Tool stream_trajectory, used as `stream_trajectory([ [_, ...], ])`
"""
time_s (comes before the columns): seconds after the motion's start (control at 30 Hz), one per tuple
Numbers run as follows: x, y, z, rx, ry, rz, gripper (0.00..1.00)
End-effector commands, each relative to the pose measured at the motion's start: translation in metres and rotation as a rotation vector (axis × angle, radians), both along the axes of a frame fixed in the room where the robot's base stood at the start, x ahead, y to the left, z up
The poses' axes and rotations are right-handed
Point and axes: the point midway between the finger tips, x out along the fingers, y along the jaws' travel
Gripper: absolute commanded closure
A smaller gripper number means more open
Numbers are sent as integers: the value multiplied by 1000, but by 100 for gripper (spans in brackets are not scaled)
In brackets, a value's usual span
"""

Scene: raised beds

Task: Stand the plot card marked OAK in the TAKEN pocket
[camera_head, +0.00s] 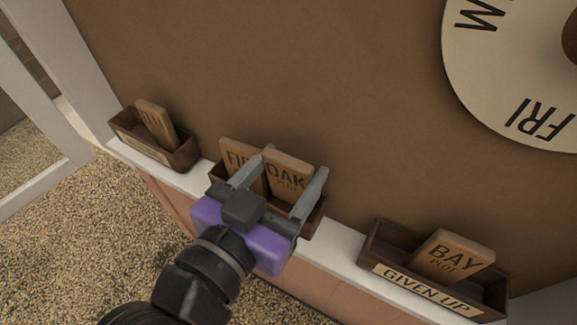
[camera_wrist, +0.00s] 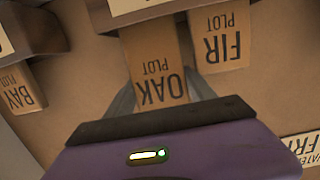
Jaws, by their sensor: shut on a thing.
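The OAK card (camera_head: 287,174), a brown wooden plot card with dark letters, stands upright in the middle pocket (camera_head: 312,223) beside the FIR card (camera_head: 236,157). My gripper (camera_head: 294,163) is shut on the OAK card, one finger on each side edge. In the wrist view the OAK card (camera_wrist: 158,70) shows upside down between the fingers, with its lower end behind the pocket front. The middle pocket's label is hidden by my gripper in the head view. The left pocket (camera_head: 185,157) has a label too small to read, so I cannot tell which pocket is TAKEN.
The GIVEN UP pocket (camera_head: 497,297) at the right holds the BAY card (camera_head: 452,257). The left pocket holds one card (camera_head: 155,122), its word unclear. All pockets stand on a white ledge (camera_head: 338,243) against a brown board. A round day dial (camera_head: 480,70) is at upper right.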

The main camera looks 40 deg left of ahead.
Motion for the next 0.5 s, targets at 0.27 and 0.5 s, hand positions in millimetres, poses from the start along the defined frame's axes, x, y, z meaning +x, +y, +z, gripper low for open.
stream_trajectory([
  [0.27,0,0,0,0,0,0,12],
  [0.5,-3,0,0,0,0,1,12],
])
